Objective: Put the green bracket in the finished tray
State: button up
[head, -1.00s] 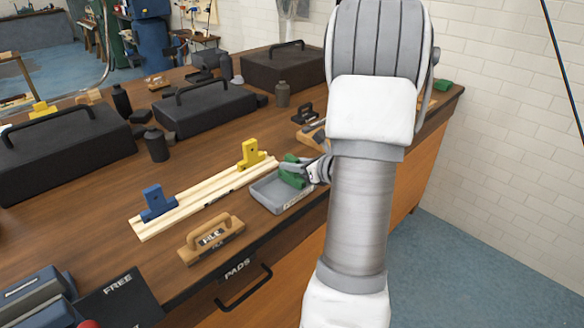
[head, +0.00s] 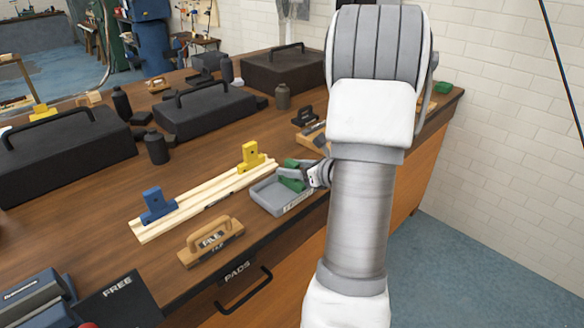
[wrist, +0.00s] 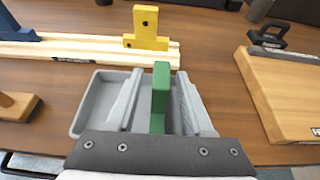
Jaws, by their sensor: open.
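The green bracket (head: 291,184) sits inside the grey tray (head: 262,198), toward its right side. In the wrist view the bracket (wrist: 160,92) stands upright between the fingers of my gripper (wrist: 158,85), with a gap visible on each side. My gripper (head: 298,172) is open around it, reaching over the tray from the right. The tray (wrist: 83,112) shows mostly left of the fingers in the wrist view. Its front label is partly visible, but I cannot read it. The bracket's lower part is hidden by my gripper, so I cannot see its contact with the tray floor.
A pale wooden rail (head: 205,196) with a blue bracket (head: 157,205) and a yellow bracket (head: 251,156) lies behind and left of the tray. A wooden block with a handle (head: 211,243) is in front. A wooden board (wrist: 285,95) stands close on the right.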

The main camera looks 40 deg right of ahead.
jog(key=a+p+v, duration=0.1)
jog(key=v, duration=1.1)
jog(key=shift+d, duration=0.45)
